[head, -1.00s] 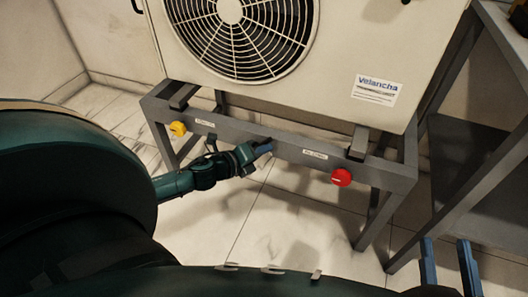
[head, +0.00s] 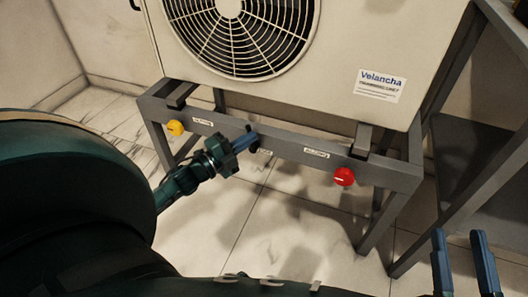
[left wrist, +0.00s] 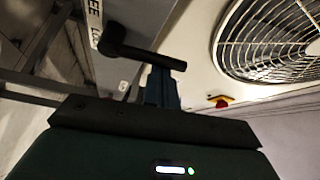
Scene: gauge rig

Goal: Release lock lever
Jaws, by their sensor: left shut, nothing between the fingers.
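The lock lever, a black lever (left wrist: 145,55), shows in the left wrist view with its pivot on the grey frame rail and its bar pointing right. My left gripper (left wrist: 160,82) has its blue fingers shut with nothing between them. Their tips are at the lever's bar, which crosses in front of them; I cannot tell whether they touch. In the head view the left gripper (head: 248,136) is at the middle of the front rail, and the lever is mostly hidden or too small to make out. My right gripper (head: 465,262) is at the lower right, fingers apart and empty.
The grey stand (head: 290,148) carries a white fan unit (head: 340,50). A yellow knob (head: 175,128) is at the rail's left and a red knob (head: 344,176) at its right. A grey shelf (head: 475,150) stands at the right. A red and yellow switch (left wrist: 221,102) shows in the wrist view.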

